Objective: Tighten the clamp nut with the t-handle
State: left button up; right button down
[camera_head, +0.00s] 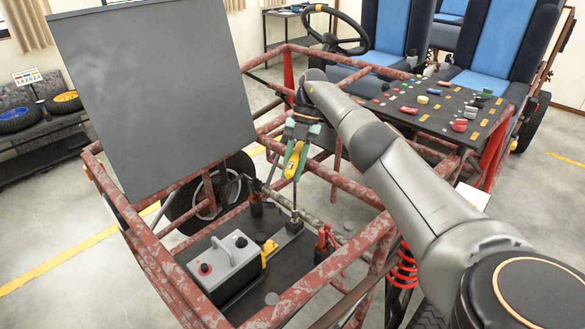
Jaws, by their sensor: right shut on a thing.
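My right arm reaches in from the lower right over the kart chassis (352,262). Its gripper (297,148) points down and is shut on the yellow and green t-handle (291,165). A thin shaft runs down below the grip, slightly tilted, to a dark bracket on the floor tray near the battery. The clamp nut is too small to tell apart at the shaft's lower end, and I cannot tell whether the shaft touches it. The grey battery (234,252) sits on the tray, left of the shaft. My left gripper is out of view.
A dark raised panel (150,90) stands at the left. Red frame tubes surround the tray. A dark board (425,128) with several small coloured parts lies at the right, before blue seats (387,27).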

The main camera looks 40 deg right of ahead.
jog(key=shift+f+b, duration=0.35)
jog(key=shift+f, duration=0.35)
